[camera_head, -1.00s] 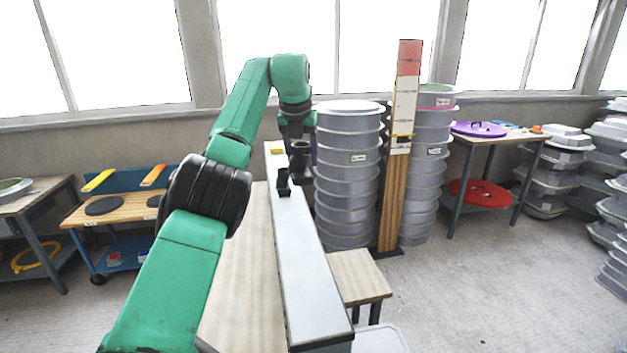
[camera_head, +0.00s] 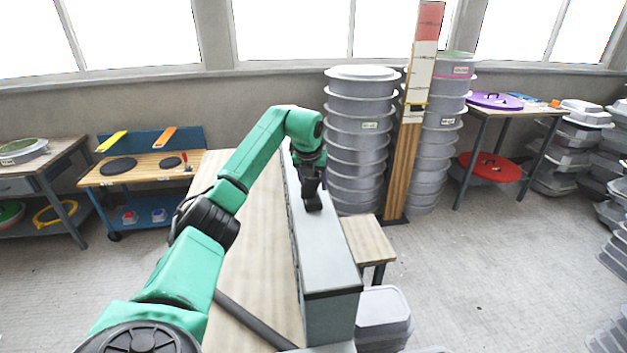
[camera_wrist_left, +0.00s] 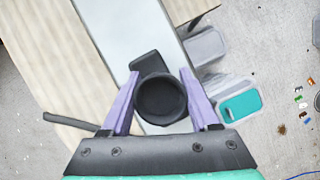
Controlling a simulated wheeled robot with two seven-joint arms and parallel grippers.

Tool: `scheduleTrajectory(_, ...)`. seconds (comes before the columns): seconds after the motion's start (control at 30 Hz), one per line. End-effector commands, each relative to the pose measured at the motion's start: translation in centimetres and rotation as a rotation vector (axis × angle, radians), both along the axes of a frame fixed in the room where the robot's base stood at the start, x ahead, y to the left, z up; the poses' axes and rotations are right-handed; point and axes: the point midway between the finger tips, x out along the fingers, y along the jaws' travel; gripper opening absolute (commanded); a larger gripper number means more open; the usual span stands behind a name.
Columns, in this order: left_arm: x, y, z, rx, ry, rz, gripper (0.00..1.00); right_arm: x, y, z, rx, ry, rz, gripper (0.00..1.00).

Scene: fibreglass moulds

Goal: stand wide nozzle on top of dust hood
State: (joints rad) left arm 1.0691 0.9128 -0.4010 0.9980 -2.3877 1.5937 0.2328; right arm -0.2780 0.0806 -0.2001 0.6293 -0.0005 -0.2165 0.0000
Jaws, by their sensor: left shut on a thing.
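My left gripper (camera_head: 311,176) points down over the long pale-topped ledge. In the left wrist view its purple fingers (camera_wrist_left: 160,84) are shut on a round, hollow black piece (camera_wrist_left: 161,100), which I take for the wide nozzle. A black block-like part (camera_wrist_left: 150,64) shows just beyond the round piece, over the ledge top; it may be the dust hood or the nozzle's far end. In the head view the black shape (camera_head: 313,203) under my gripper looks like one mass. I cannot tell where nozzle and hood part, or whether they touch. My right gripper is not in view.
The ledge (camera_head: 328,250) is narrow, with a wooden table (camera_head: 245,260) on its left and a small wooden stool (camera_head: 367,241) on its right. Stacked grey tubs (camera_head: 360,140) and a tall marked board (camera_head: 408,140) stand close behind. The ledge's near part is clear.

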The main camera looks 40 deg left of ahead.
Motion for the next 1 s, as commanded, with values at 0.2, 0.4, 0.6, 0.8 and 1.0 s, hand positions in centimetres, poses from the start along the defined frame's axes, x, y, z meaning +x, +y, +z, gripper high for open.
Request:
scheduleTrajectory(0.2,0.0,0.0,-0.1,0.000,-0.001,0.000,0.00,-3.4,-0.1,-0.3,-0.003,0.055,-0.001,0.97)
scheduleTrajectory(0.4,0.0,0.0,-0.3,-0.001,0.000,0.000,0.92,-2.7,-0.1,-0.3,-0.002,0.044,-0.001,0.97)
scheduleTrajectory(0.6,0.0,0.0,-0.3,-0.001,0.000,0.000,0.92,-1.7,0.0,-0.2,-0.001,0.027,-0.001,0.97)
scheduleTrajectory(0.8,-0.1,-0.1,0.4,0.000,-0.004,-0.001,0.92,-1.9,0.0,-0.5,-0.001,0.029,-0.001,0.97)
scheduleTrajectory(1.0,-1.3,-0.8,3.9,0.001,-0.007,-0.002,0.92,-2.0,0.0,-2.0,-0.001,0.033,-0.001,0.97)
